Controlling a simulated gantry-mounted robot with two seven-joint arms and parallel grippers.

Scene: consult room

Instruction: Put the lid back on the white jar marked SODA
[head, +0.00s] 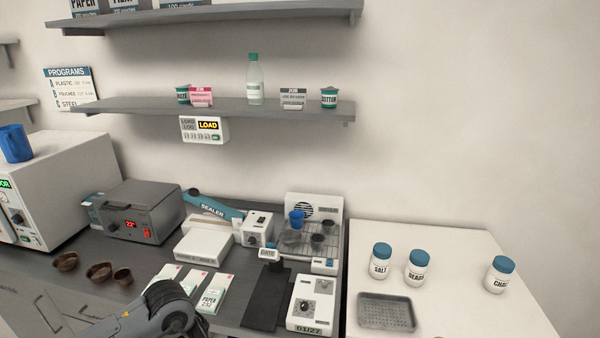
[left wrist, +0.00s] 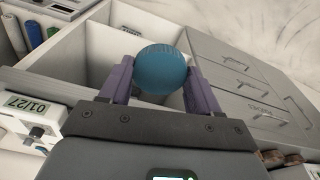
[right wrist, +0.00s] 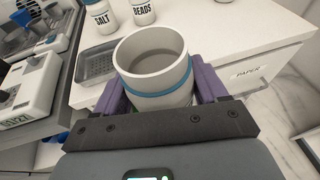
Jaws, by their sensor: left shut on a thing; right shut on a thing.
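A round blue lid (left wrist: 162,72) is between the purple fingers of my left gripper (left wrist: 158,68), which is shut on it. An open white jar (right wrist: 152,58) with a blue band below its rim is between the fingers of my right gripper (right wrist: 158,85), shut around its sides. The jar's mouth faces up toward the camera and its inside looks pale. No label shows on the held jar, so I cannot read its name. In the head view neither the lid nor the held jar shows clearly; an arm of mine (head: 168,305) crosses the bottom edge.
Lidded jars marked SALT (head: 380,262) and BEADS (head: 417,270) stand on the white counter (head: 450,250), with another jar (head: 499,275) to their right. A grey perforated tray (head: 386,298) lies in front. Devices crowd the grey bench. Below the lid are open white compartments (left wrist: 115,45).

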